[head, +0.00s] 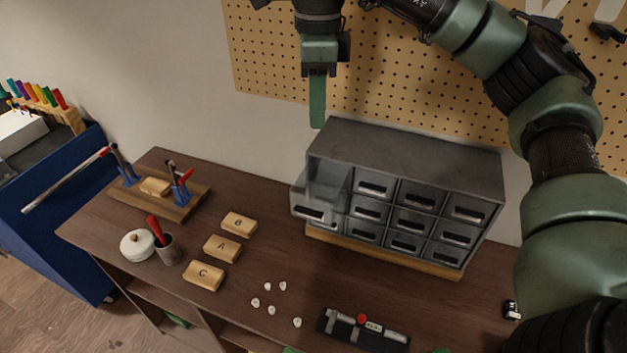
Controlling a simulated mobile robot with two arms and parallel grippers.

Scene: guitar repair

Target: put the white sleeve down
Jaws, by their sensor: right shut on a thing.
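My right gripper (317,122) hangs high at the top middle, fingers pointing down, in front of the pegboard and above the left end of the grey drawer cabinet (420,148). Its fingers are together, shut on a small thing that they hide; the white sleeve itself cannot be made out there. Several small whitish pieces (271,310) lie loose on the bench (130,215), well below and to the left of the cabinet front; they are too small to identify. My left gripper is not in view.
Lettered wooden blocks (222,248), a white lidded pot (137,245), a grey cup (168,250) and a wooden clamp fixture (180,208) occupy the left. A dark tool strip (340,327) lies at the front.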

